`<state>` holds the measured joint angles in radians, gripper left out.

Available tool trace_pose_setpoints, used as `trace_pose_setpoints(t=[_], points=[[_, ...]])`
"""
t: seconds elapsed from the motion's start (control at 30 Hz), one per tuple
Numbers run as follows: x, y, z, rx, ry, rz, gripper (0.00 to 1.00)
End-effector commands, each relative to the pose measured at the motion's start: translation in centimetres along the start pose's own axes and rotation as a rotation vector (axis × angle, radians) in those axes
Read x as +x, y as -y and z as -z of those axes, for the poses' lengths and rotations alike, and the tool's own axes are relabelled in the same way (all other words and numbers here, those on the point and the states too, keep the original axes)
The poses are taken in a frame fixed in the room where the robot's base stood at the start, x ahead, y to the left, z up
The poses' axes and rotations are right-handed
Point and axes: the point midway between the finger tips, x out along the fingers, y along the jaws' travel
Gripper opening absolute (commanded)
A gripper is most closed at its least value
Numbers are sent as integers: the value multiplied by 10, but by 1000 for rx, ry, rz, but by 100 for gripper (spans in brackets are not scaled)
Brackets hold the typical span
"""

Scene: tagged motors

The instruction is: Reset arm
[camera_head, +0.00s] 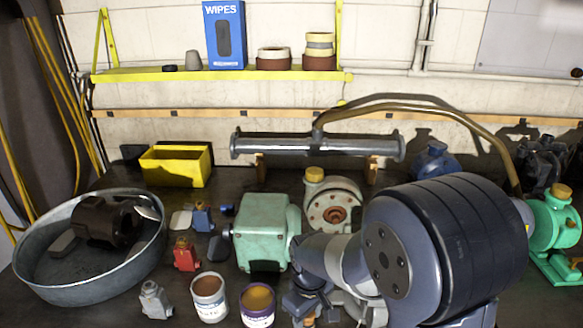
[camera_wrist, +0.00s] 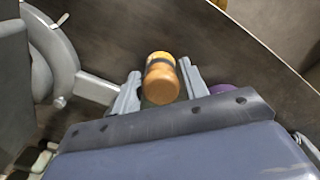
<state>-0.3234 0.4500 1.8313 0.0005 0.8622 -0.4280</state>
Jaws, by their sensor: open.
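My gripper (camera_wrist: 159,70) is open in the wrist view, its two grey fingers spread on either side of an orange-brown jar (camera_wrist: 161,80) with a dark band. I cannot tell whether either finger touches the jar. In the head view my gripper (camera_head: 308,298) is low over the front of the bench, partly hidden by my large arm joint. A green boxy motor (camera_head: 264,232) stands just left of my arm. A dark brown motor (camera_head: 103,220) lies in a round metal pan (camera_head: 75,291). A green pump-like unit (camera_head: 553,226) stands at the far right.
Two open tins, one white (camera_head: 209,300) and one purple (camera_head: 257,308), stand left of my gripper. A cream pump (camera_head: 332,203), a grey pipe (camera_head: 270,145) and a yellow bin (camera_head: 176,168) are behind. A yellow shelf (camera_head: 150,76) is on the wall.

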Motion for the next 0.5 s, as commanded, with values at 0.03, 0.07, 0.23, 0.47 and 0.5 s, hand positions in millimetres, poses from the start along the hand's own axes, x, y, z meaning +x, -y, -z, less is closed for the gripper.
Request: trace_pose_setpoints(t=[0.03, 0.07, 0.23, 0.47, 0.5], points=[[-10, -1, 2, 0, -8, -4, 42], [-13, -1, 1, 0, -7, -3, 42], [-27, 0, 1, 0, -5, -2, 42], [-30, 0, 1, 0, -3, -1, 42], [-30, 0, 1, 0, -3, -1, 42]])
